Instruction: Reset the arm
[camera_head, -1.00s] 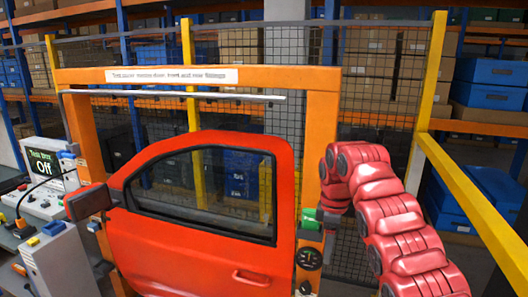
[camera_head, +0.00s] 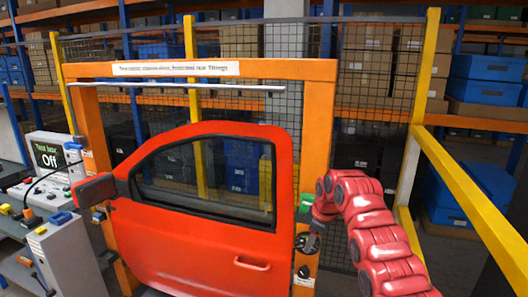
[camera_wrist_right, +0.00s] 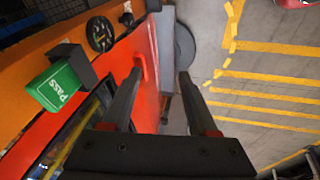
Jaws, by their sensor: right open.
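My right arm comes in from the right in the head view, in front of the orange frame. Its gripper (camera_head: 314,240) is small and dark there, beside the right edge of the red car door (camera_head: 200,262). In the right wrist view the two dark fingers of the right gripper (camera_wrist_right: 161,78) are apart with nothing between them. The red door (camera_wrist_right: 147,50) and its handle lie behind the left finger. My left gripper is not in view.
The orange frame (camera_head: 318,120) surrounds the door. A green "Pass" block (camera_wrist_right: 62,87) and a round dial (camera_wrist_right: 100,34) sit near the gripper. A test box (camera_head: 52,155) reads "Off" at left. A yellow rail (camera_head: 465,190) runs at right. Floor shows right of the fingers.

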